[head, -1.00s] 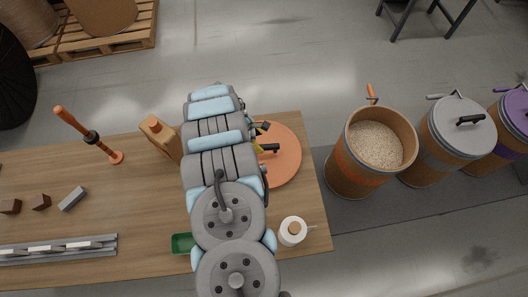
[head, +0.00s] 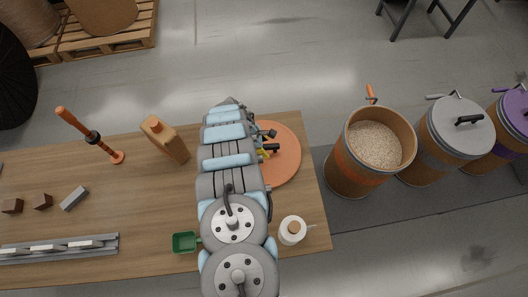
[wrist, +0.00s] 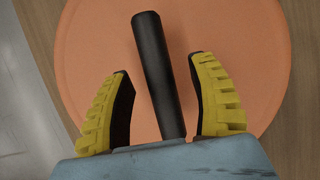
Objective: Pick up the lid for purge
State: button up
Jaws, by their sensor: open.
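A round orange lid (head: 288,150) lies flat on the wooden table near its right end. My arm covers its left part in the head view. In the wrist view the lid (wrist: 225,40) fills most of the picture. Its black bar handle (wrist: 152,50) runs lengthwise between the two yellow fingers of my gripper (wrist: 166,72). The fingers are open, one on each side of the handle, with gaps on both sides. In the head view my gripper (head: 263,149) is over the lid, mostly hidden by my arm.
An open drum of pellets (head: 374,145) with an orange band stands right of the table. A grey-lidded drum (head: 461,125) and a purple-lidded drum (head: 516,112) stand beyond it. A brown bottle (head: 167,141), a green scoop (head: 185,242) and a white roll-like item (head: 292,231) are on the table.

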grip_shut()
jog(key=shift+r, duration=0.1)
dwell(0.3)
